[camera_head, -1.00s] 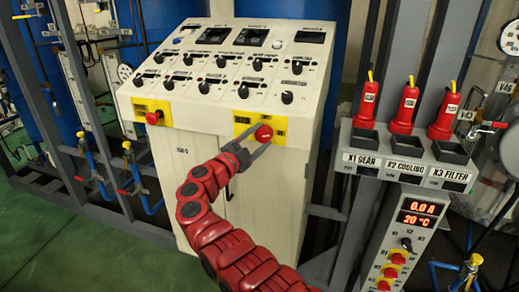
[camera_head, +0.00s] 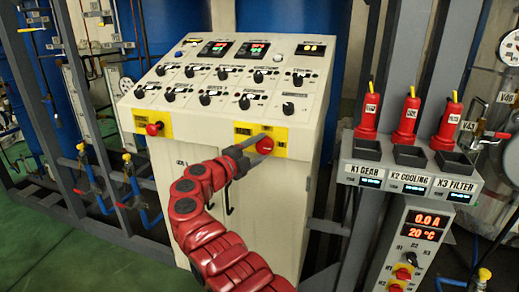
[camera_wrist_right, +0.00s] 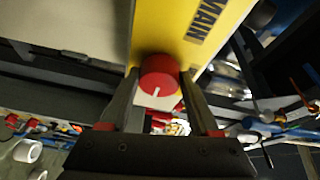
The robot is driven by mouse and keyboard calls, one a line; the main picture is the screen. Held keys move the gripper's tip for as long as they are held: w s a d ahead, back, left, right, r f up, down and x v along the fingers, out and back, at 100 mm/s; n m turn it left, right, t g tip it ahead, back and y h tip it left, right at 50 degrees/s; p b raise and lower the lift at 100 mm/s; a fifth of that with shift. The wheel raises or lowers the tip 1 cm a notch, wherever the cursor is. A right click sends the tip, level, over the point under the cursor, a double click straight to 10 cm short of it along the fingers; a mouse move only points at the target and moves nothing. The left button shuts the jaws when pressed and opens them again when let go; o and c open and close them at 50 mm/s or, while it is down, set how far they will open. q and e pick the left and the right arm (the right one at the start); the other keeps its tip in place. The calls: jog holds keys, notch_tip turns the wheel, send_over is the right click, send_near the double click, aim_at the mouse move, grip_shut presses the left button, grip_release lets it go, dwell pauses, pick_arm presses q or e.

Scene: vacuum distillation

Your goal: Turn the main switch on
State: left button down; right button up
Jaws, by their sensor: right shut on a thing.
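The main switch is a red round knob (camera_head: 264,145) on a yellow plate at the right of the white control cabinet's front. In the right wrist view the red knob (camera_wrist_right: 159,78) sits between my two fingertips, beside the word MAIN on the plate (camera_wrist_right: 215,20). A white mark shows on its face. My right gripper (camera_head: 257,146) is shut on the knob, with one finger on each side; its fingers also show in the wrist view (camera_wrist_right: 159,88). The displays (camera_head: 254,50) at the top of the panel are lit. My left gripper is not in view.
A second red knob (camera_head: 153,129) is on a yellow plate at the cabinet's left. Black dials (camera_head: 205,100) cover the sloping panel. Right of it, a grey rack (camera_head: 410,172) holds three red bottle-like items. Blue pipes with yellow handles (camera_head: 128,160) stand at the left.

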jog(key=shift+f, duration=0.1)
jog(key=o, duration=1.4)
jog(key=shift+c, duration=0.2)
jog(key=shift+s, duration=0.1)
jog(key=v, duration=1.7)
jog(key=shift+b, duration=0.45)
jog(key=shift+a, duration=0.1)
